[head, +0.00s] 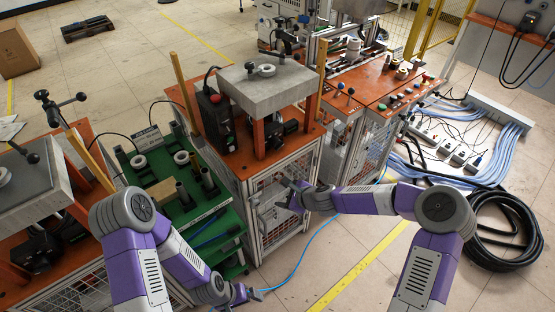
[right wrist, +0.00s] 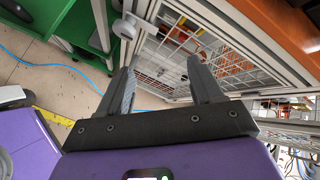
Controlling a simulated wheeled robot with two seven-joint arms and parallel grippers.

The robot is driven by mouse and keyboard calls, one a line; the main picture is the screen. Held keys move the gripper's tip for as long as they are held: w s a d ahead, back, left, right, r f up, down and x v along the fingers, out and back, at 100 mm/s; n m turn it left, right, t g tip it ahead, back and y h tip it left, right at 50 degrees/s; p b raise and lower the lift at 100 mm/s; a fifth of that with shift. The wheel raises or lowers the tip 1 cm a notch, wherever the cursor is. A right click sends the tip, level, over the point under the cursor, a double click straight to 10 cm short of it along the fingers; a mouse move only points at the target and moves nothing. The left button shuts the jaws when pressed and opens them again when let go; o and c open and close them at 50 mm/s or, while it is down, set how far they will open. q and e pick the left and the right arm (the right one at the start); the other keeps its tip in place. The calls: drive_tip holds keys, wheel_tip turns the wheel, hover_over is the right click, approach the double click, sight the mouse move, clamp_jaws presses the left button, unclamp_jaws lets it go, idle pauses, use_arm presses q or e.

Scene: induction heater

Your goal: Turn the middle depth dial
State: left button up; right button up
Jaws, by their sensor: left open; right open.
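The middle station (head: 235,160) has an orange top with a grey plate (head: 265,88) raised on orange posts. A black knob (head: 250,68) and a pale ring (head: 265,70) sit on that plate. I cannot tell for sure which part is the middle depth dial. My right gripper (head: 287,196) is low in front of the station's mesh-sided cabinet (head: 275,215). In the right wrist view its two fingers (right wrist: 163,75) are apart with nothing between them. My left gripper (head: 247,294) is open near the bottom edge, low beside the green shelf, with no held object visible.
A black box with a red button (head: 213,118) stands on the middle station. The green shelf (head: 215,213) holds cylinders and rings. Another station (head: 30,190) stands at left. Cables (head: 505,235) lie on the floor at right. A thin blue hose (head: 305,250) crosses the floor.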

sight(279, 146)
drive_tip(key=w+d+r+m+t+y+b, duration=0.1)
drive_tip(key=w+d+r+m+t+b, duration=0.25)
drive_tip(key=w+r+m, duration=0.6)
use_arm(q)
drive_tip(key=shift+f+p, duration=0.65)
drive_tip(key=shift+f, duration=1.25)
use_arm(e)
drive_tip(key=shift+n+t, duration=0.25)
drive_tip(key=shift+a+r+x, duration=0.1)
drive_tip(key=shift+r+x, duration=0.1)
drive_tip(key=shift+x, duration=1.05)
drive_tip(key=shift+a+r+x, duration=0.15)
drive_tip(key=shift+r+x, duration=0.05)
drive_tip(key=shift+x, duration=1.05)
drive_tip(key=shift+a+r+x, duration=0.1)
drive_tip(key=shift+r+x, duration=0.1)
drive_tip(key=shift+x, duration=1)
